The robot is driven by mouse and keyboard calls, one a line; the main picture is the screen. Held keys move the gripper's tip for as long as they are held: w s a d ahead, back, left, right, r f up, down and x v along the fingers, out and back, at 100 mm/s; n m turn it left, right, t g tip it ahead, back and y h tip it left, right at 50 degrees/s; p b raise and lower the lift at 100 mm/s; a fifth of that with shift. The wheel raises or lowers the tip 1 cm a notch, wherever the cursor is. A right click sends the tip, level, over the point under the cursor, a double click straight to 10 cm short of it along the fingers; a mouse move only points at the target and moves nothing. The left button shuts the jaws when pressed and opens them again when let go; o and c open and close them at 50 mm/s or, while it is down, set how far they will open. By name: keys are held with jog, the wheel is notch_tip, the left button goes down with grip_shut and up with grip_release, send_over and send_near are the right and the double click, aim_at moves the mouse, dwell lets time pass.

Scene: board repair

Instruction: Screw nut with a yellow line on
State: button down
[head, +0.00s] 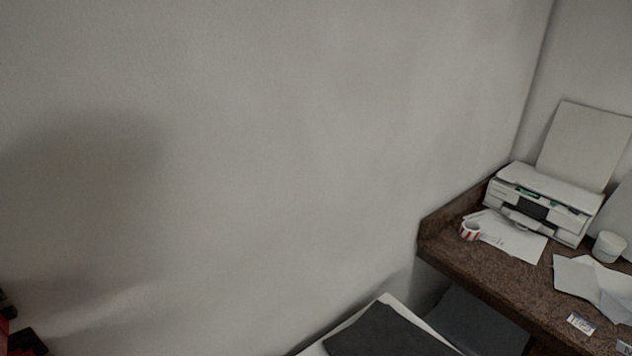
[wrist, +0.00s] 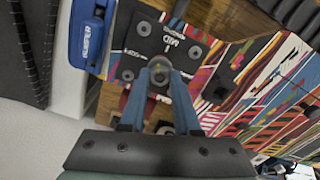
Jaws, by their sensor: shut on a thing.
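In the wrist view my gripper (wrist: 158,92) is shut on a small grey round part (wrist: 160,68), which looks like the nut. No yellow line can be made out on it. The gripper and the part are in front of a dark plate (wrist: 143,45) with white lettering and several bolt-like dots. I cannot tell whether the part touches the plate or is on a thread. In the head view neither the gripper nor the nut shows.
In the wrist view a blue tool or clamp (wrist: 92,35) is at upper left, and a board with coloured stripes (wrist: 262,90) is at right. The head view shows a bare wall, and a brown desk (head: 480,262) with a printer (head: 545,203) and papers.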

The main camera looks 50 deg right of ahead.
dwell(0.3)
jog(key=m+p, duration=0.1)
jog(key=m, duration=0.3)
jog(key=shift+r, duration=0.1)
jog(key=shift+m, duration=0.9)
jog(key=m+p, duration=0.1)
jog(key=m, duration=0.2)
jog(key=shift+m, duration=1.4)
